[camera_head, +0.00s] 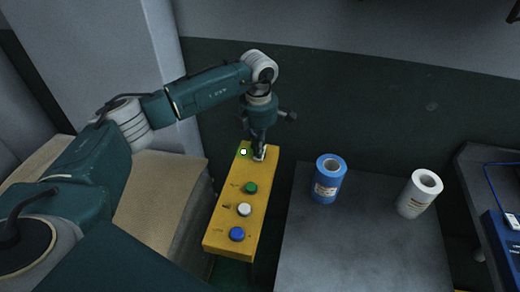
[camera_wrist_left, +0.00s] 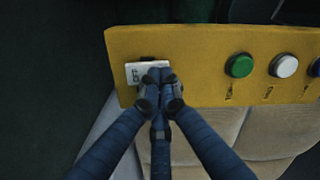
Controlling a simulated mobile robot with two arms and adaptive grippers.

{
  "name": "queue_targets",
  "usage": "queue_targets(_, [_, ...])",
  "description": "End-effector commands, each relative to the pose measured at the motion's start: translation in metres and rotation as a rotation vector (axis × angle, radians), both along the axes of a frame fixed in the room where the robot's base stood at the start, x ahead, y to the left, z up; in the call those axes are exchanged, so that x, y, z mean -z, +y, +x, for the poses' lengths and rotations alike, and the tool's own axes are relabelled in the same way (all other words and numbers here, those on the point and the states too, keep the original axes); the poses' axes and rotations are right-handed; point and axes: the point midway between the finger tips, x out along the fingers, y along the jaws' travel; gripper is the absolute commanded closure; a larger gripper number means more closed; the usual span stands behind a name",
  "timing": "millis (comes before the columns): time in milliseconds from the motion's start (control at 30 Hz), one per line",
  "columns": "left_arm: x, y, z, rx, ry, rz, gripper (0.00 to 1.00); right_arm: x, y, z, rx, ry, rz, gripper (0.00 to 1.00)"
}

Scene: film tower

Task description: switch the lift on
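A yellow control box (camera_head: 238,205) stands in the middle of the head view. Near its far end is a small switch with a pale plate (camera_head: 259,153); in the wrist view the white plate (camera_wrist_left: 138,72) carries dark sideways letters that look like OFF. A bright green-edged lamp (camera_head: 243,152) shows beside it in the head view. My left gripper (camera_head: 260,145) points down at the switch. In the wrist view its fingertips (camera_wrist_left: 158,80) are drawn together over the plate and hide part of it; I cannot tell whether they touch it. My right gripper is not in view.
The box also bears a green button (camera_head: 250,188), a white button (camera_head: 244,209) and a blue button (camera_head: 237,234). A blue roll (camera_head: 328,180) and a white roll (camera_head: 419,193) stand on a grey table (camera_head: 350,240) to the right. Brown padding (camera_head: 160,205) lies left.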

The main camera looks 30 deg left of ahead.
Motion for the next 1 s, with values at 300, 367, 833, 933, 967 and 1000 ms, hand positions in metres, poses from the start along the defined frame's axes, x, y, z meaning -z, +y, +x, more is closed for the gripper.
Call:
queue_targets(300, [-0.031, 0.000, 0.001, -0.001, -0.004, -0.001, 1.00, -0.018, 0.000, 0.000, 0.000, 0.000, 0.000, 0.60])
queue_targets(367, [-0.036, 0.000, 0.001, -0.001, -0.004, -0.001, 1.00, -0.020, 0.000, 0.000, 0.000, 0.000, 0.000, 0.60])
queue_targets(833, [-0.065, 0.000, 0.001, 0.000, -0.004, -0.001, 1.00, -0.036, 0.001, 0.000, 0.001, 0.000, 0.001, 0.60])
queue_targets(933, [-0.064, 0.000, 0.001, 0.000, -0.004, -0.001, 1.00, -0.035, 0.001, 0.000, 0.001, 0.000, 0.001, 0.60])
queue_targets(967, [-0.064, 0.000, 0.001, 0.000, -0.004, -0.001, 1.00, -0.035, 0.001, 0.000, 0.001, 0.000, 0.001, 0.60])
queue_targets(1000, [-0.064, 0.000, 0.001, 0.000, -0.004, -0.001, 1.00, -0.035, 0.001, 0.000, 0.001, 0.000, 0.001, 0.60])
